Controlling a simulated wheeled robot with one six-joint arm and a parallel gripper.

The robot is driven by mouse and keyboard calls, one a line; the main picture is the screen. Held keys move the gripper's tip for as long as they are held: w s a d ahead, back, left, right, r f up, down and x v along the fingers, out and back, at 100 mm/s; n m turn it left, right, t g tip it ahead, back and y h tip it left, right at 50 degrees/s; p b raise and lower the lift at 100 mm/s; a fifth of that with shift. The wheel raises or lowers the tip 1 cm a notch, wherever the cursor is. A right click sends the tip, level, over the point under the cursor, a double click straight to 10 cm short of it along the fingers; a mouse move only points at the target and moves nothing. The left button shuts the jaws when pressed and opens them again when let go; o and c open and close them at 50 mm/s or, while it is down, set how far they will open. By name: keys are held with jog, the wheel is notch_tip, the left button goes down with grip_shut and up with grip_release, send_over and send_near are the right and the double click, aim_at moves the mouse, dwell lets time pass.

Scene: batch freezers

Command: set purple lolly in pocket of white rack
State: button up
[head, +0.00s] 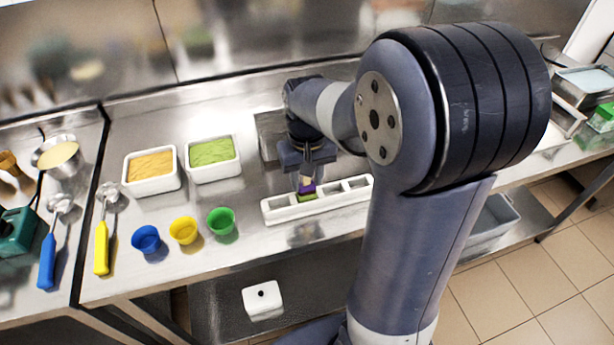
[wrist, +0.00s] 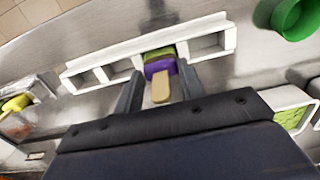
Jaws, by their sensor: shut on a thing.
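The purple lolly (head: 307,188) is held by my gripper (head: 306,180) at the white rack (head: 325,208). In the wrist view, the purple lolly (wrist: 159,68) sits between the two dark fingers of my gripper (wrist: 160,82), its pale stick pointing back toward the wrist. A green patch (wrist: 158,52) shows just beyond the lolly, within a pocket of the white rack (wrist: 110,56). I cannot tell whether the lolly touches the rack or is still above it. The pockets on both sides look empty.
Blue (head: 146,239), yellow (head: 184,230) and green (head: 222,221) cups stand left of the rack. Tubs of orange (head: 152,187) and green (head: 213,174) contents stand behind them. A yellow-handled scoop (head: 101,247) lies farther left. Bare steel counter lies around the rack.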

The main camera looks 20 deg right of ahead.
jog(key=shift+f+b, duration=0.4)
jog(key=shift+f, duration=0.35)
dwell(0.8)
jog(key=o, duration=1)
jog(key=shift+r, duration=0.1)
notch_tip(320, 180, up, 11)
jog(key=shift+f, duration=0.15)
notch_tip(320, 180, down, 11)
jog(key=shift+r, duration=0.4)
dwell(0.3)
